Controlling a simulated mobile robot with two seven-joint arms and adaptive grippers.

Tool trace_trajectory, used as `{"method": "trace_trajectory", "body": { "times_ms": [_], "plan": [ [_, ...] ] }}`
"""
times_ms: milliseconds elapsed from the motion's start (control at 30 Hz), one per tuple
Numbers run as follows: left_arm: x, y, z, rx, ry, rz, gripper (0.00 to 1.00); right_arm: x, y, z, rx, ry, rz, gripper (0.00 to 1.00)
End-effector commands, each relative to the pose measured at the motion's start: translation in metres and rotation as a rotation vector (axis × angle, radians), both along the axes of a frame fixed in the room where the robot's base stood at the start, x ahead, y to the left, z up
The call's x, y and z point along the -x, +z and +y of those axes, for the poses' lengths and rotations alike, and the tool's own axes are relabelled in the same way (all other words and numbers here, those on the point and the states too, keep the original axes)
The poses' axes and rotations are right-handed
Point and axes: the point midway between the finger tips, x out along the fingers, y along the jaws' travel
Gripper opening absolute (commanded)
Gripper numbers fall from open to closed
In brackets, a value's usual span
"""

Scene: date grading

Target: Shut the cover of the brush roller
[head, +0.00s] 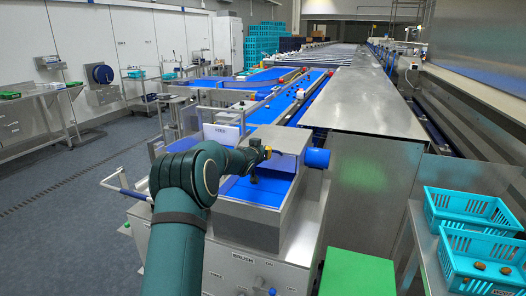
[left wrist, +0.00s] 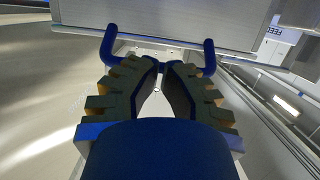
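The brush roller machine (head: 247,236) is a grey metal box with a BRUSH label and a blue bed in its open top. A grey metal panel (head: 284,137), apparently its raised cover, stands at the far end of the blue bed. My left gripper (head: 262,153) is at the left edge of this panel, above the bed. In the left wrist view, a blue U-shaped handle (left wrist: 209,56) crosses at the fingertips of my left gripper (left wrist: 161,66). The fingertips lie close together there; whether they grip the bar is unclear. My right gripper is not in view.
Blue belts (head: 300,92) run away behind the machine. A steel table (head: 362,100) is to its right. Turquoise crates (head: 470,207) stand at the lower right, the nearer holding several dates. A green surface (head: 357,272) is at the front. Floor (head: 75,225) is clear at left.

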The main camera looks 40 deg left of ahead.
Motion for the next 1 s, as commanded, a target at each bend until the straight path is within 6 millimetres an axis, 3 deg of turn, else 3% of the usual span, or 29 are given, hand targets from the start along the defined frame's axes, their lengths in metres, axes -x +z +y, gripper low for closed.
{"method": "trace_trajectory", "body": {
  "times_ms": [367,800,1000],
  "plan": [
    [0.015,0.005,-0.005,-0.001,-0.001,0.0,0.0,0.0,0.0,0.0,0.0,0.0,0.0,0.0],
    [0.084,0.02,-0.023,0.001,0.001,0.0,0.0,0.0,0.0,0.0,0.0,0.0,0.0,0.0],
    [0.106,0.025,-0.03,0.0,0.0,0.001,0.0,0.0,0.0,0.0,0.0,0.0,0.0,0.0]
  ]
}}
